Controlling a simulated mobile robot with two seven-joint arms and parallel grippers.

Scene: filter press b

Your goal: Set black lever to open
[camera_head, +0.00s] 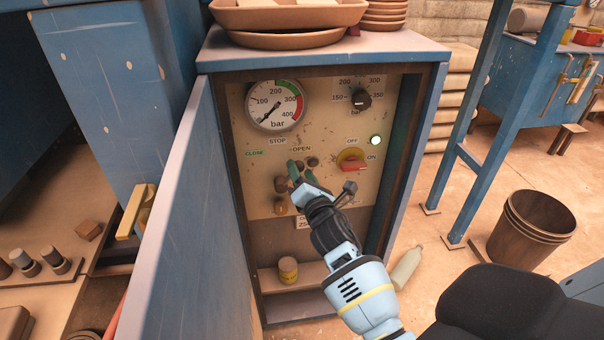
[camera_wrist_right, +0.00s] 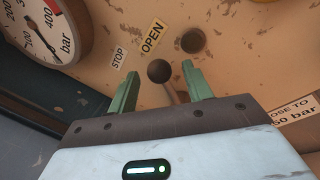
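The black lever (camera_wrist_right: 159,71) has a dark ball end on a stem and shows in the right wrist view between the two green fingers of my right gripper (camera_wrist_right: 161,70). The fingers are apart, with visible gaps on both sides of the ball. In the head view my right gripper (camera_head: 301,171) reaches the control panel just below the OPEN label (camera_head: 301,149), and the lever is mostly hidden there. My left gripper is not in view.
The panel (camera_head: 330,120) sits inside a blue cabinet whose door (camera_head: 195,220) stands open at left. Another round knob (camera_wrist_right: 193,40) is close by.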

